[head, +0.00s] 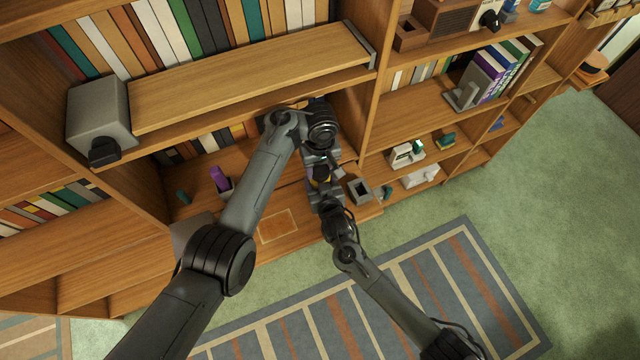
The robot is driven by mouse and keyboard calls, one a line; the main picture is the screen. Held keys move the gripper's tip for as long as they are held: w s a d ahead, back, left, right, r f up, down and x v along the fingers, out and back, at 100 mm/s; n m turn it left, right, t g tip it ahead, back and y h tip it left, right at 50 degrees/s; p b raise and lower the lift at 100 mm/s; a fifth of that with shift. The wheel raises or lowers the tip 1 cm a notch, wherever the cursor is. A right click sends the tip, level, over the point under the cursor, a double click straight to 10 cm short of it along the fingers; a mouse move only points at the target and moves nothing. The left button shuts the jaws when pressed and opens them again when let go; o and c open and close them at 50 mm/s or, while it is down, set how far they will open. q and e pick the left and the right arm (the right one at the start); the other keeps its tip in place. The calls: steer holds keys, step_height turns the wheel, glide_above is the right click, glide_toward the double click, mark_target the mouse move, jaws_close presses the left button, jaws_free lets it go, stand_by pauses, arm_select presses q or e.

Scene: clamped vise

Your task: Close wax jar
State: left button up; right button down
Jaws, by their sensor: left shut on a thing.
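A small jar (319,182) with a dark top and a yellowish band shows between my two grippers, above the lower shelf of the bookcase. It is small and mostly hidden by the grippers. My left gripper (320,162) reaches down from above and is shut at the jar's dark top, which looks like the lid. I cannot tell how far the lid is seated. My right gripper (322,192) comes up from below, close around the jar's lower part. Its fingers are too small and covered to tell whether they are shut.
A dark open box (359,190) stands just right of the grippers. A purple item (220,179) in a holder and a small green item (183,197) stand on the lower shelf at left. A wooden board (250,75) with a grey block (101,115) at its end overhangs above.

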arm_select(q)
steer(key=m, duration=0.8)
steer(key=o, duration=1.2)
steer(key=shift+c, duration=0.2)
steer(key=shift+r, duration=2.25)
